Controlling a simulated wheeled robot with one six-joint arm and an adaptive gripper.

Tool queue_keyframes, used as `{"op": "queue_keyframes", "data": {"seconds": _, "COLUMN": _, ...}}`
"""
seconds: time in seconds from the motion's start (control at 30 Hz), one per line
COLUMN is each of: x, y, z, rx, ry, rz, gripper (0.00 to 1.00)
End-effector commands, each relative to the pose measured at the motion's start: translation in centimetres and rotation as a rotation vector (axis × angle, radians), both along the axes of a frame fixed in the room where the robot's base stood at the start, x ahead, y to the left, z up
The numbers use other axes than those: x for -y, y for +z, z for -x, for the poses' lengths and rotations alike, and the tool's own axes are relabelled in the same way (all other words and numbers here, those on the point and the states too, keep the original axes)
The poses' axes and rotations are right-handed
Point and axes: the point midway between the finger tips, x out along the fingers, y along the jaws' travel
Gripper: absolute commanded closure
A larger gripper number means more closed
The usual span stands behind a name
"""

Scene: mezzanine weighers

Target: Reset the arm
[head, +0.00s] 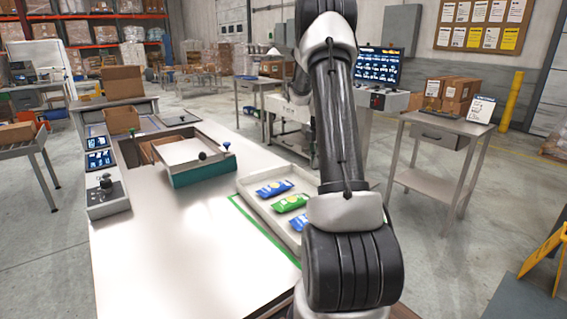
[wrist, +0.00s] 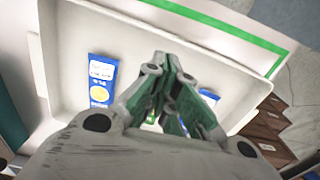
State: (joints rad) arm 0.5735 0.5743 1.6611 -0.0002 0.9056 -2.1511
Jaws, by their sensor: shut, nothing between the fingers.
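My gripper (wrist: 168,78) shows in the wrist view with its green-padded fingers together and nothing held. It is above a white tray (wrist: 68,42). In the head view my arm stands in front and hides the gripper. The tray (head: 252,204) there holds a blue packet (head: 274,189), a green packet (head: 291,203) and another blue packet (head: 299,222) partly beside my arm. In the wrist view one blue packet (wrist: 100,82) lies left of the fingers, and another blue one (wrist: 209,97) is partly hidden behind them.
The steel bench (head: 165,255) is bare at its front. A teal-fronted box (head: 200,172), a control panel (head: 107,195) and an open carton (head: 122,120) stand at its left and back. A side table (head: 440,124) with cartons stands right. A yellow floor sign (head: 545,255) is far right.

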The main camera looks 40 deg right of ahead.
Motion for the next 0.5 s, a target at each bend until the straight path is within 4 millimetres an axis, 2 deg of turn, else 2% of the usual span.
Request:
{"op": "queue_keyframes", "data": {"seconds": 0.27, "x": -0.1, "y": 0.1, "z": 0.0, "rx": -0.001, "ry": -0.025, "rz": 0.000, "gripper": 1.00}}
{"op": "queue_keyframes", "data": {"seconds": 0.37, "x": -0.1, "y": 0.1, "z": 0.0, "rx": -0.002, "ry": -0.146, "rz": -0.001, "gripper": 1.00}}
{"op": "queue_keyframes", "data": {"seconds": 0.43, "x": -0.2, "y": 0.0, "z": 0.2, "rx": -0.008, "ry": -0.296, "rz": -0.004, "gripper": 1.00}}
{"op": "queue_keyframes", "data": {"seconds": 0.5, "x": -1.0, "y": -0.9, "z": 1.3, "rx": -0.041, "ry": -0.483, "rz": -0.015, "gripper": 1.00}}
